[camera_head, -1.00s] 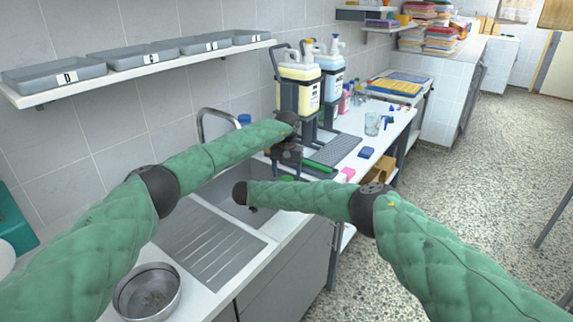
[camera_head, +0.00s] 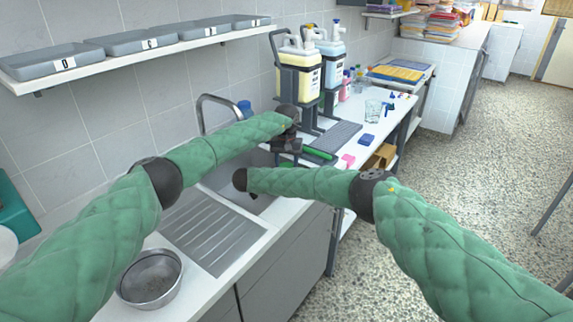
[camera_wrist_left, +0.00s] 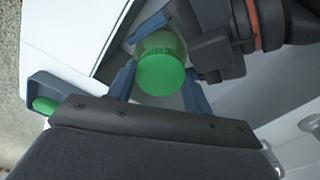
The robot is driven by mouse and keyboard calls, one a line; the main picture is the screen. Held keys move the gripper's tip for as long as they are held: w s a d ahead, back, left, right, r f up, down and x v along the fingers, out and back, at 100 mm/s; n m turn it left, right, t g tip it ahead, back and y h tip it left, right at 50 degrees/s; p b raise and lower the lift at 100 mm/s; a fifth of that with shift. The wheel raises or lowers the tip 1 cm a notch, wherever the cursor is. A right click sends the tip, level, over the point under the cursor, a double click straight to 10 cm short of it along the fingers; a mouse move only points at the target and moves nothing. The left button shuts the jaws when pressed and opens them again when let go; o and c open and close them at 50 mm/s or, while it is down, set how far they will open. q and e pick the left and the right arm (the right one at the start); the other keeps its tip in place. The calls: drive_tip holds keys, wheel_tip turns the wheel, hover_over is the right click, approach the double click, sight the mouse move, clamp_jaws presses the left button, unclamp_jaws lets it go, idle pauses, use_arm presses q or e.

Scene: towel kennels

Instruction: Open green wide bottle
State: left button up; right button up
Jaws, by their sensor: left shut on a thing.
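In the left wrist view the green wide bottle (camera_wrist_left: 163,47) shows its round green lid (camera_wrist_left: 160,74) towards the camera, with a translucent greenish body behind. My left gripper (camera_wrist_left: 160,92) has its two blue fingers on either side of the lid, shut on the bottle. A second dark gripper with an orange ring, my right gripper (camera_wrist_left: 185,45), comes in from the upper right beside the body; its exact hold is not clear. In the head view my left gripper (camera_head: 288,145) is over the sink edge; the bottle cannot be made out there.
The sink (camera_head: 255,200) lies under both arms, with a tap (camera_head: 205,105) behind. A steel bowl (camera_head: 150,277) stands front left. Tall pump bottles (camera_head: 300,75), a grey mat (camera_head: 337,137) and a blue sponge (camera_head: 366,140) are on the counter to the right. A green-handled thing (camera_head: 318,153) lies near the left gripper.

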use_arm(q)
drive_tip(key=shift+n, duration=1.4)
drive_tip(key=o, duration=1.1)
drive_tip(key=shift+a, duration=0.1)
use_arm(e)
drive_tip(key=shift+d, duration=0.1)
use_arm(q)
drive_tip(key=shift+a, duration=0.1)
use_arm(e)
drive_tip(key=shift+d, duration=0.1)
